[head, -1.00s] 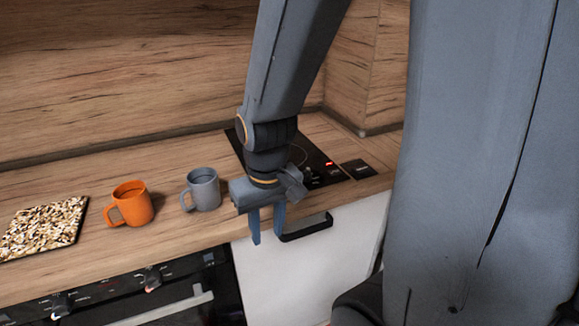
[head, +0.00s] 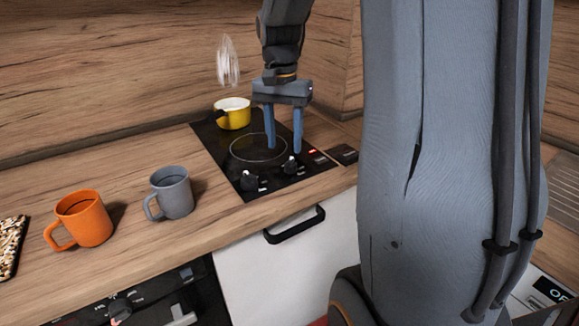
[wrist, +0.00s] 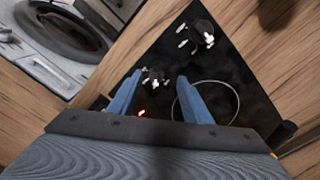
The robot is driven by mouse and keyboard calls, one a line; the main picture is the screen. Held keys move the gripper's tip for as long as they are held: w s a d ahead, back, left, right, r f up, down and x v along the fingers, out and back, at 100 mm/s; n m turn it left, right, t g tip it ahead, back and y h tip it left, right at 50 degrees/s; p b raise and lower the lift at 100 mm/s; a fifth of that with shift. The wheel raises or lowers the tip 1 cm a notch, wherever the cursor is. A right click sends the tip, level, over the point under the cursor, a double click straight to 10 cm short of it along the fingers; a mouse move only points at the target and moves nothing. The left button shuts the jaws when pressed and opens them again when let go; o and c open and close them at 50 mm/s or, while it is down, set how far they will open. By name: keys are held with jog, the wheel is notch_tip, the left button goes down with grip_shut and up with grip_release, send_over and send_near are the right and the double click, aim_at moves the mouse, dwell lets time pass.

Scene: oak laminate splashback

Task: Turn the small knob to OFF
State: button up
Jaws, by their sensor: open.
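The black cooktop (head: 225,160) has two dark knobs near its front edge. The right knob (head: 290,165) looks the smaller and sits near a lit red indicator (head: 312,151). The left knob (head: 250,181) looks bigger. My gripper (head: 284,149) is open and empty, fingers pointing down, just behind and above the right knob in the head view. In the wrist view that knob (wrist: 154,77) shows between my fingertips (wrist: 160,79), apart from them as far as I can tell. The bigger knob (wrist: 199,37) lies beyond. Knob markings are too small to read.
A yellow saucepan (head: 233,118) stands on the cooktop's rear part with steam (head: 228,62) above it. A grey mug (head: 173,193) and an orange mug (head: 83,219) stand on the counter to the left. A black cabinet handle (head: 295,225) juts out below.

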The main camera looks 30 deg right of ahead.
aim_at(290, 159)
jog(key=shift+w+d+r+m, duration=0.1)
jog(key=shift+w+d+m, duration=0.25)
jog(key=shift+d, duration=0.2)
jog(key=shift+w+d+r+m, duration=0.1)
jog(key=shift+w+d+m, duration=0.1)
jog(key=shift+d+m, duration=0.25)
jog(key=shift+s+d+f+p, duration=0.1)
jog(key=shift+f+p, duration=0.1)
jog(key=shift+f, duration=1.65)
jog(key=shift+s+f+p, duration=0.1)
jog(key=shift+f+p, duration=0.05)
jog(key=shift+f, duration=1.65)
jog(key=shift+c, duration=0.4)
jog(key=c, duration=1)
jog(key=shift+o, duration=0.2)
jog(key=shift+n+p, duration=0.3)
jog(key=shift+n, duration=0.1)
jog(key=n+p, duration=0.3)
jog(key=shift+r+n, duration=0.1)
jog(key=shift+n, duration=0.2)
jog(key=n+p, duration=0.3)
jog(key=n, duration=0.2)
jog(key=shift+n, duration=0.3)
